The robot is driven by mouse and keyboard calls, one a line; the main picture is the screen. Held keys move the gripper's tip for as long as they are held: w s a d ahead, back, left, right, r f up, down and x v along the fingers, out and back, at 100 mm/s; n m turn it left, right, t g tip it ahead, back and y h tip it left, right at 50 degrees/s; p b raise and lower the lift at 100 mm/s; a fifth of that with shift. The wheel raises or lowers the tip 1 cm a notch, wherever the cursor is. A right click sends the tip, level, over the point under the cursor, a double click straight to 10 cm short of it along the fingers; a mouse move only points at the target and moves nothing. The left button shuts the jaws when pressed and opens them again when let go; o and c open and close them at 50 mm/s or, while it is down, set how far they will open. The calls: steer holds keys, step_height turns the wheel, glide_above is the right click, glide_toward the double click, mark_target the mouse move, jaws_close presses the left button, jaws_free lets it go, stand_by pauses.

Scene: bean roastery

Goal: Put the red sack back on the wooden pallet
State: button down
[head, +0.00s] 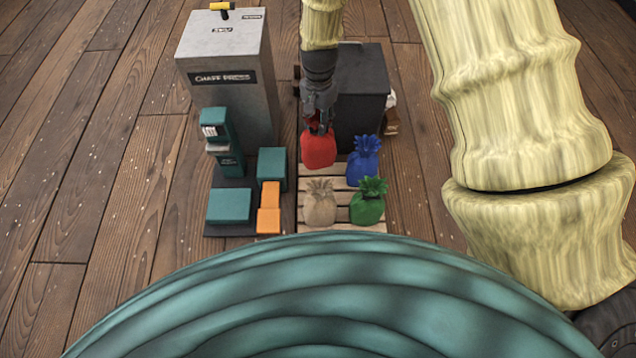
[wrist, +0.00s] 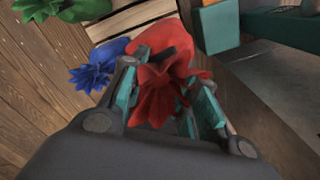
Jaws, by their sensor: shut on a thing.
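The red sack (head: 318,149) is in my gripper (head: 318,124), over the back left part of the wooden pallet (head: 337,170). In the wrist view the red sack (wrist: 166,82) sits between the two fingers of my gripper (wrist: 168,98), which are shut on its gathered neck. The pallet's slats (wrist: 140,20) show beyond it. I cannot tell whether the sack's base touches the slats. A blue sack (head: 364,160), a green sack (head: 368,201) and a beige sack (head: 320,203) stand on the pallet.
A teal scale-like machine (head: 219,130) with teal and orange blocks (head: 269,208) stands just left of the pallet. The grey chaff press cabinet (head: 228,80) is behind it. A dark box (head: 362,98) stands behind the pallet. Wooden floor is clear at far left.

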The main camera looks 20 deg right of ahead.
mark_target(319, 147)
steer(key=f, duration=0.1)
steer(key=f+m, duration=0.1)
steer(key=f+b, duration=0.1)
steer(key=shift+w+d+f+m, duration=0.2)
steer(key=shift+w+f+m, duration=0.05)
steer(key=shift+m, duration=0.15)
steer(key=shift+f+b, duration=2.4)
steer(key=shift+f, duration=2.4)
steer(key=c, duration=1.1)
jaws_free()
step_height(319, 147, up, 12)
steer(key=p, duration=0.6)
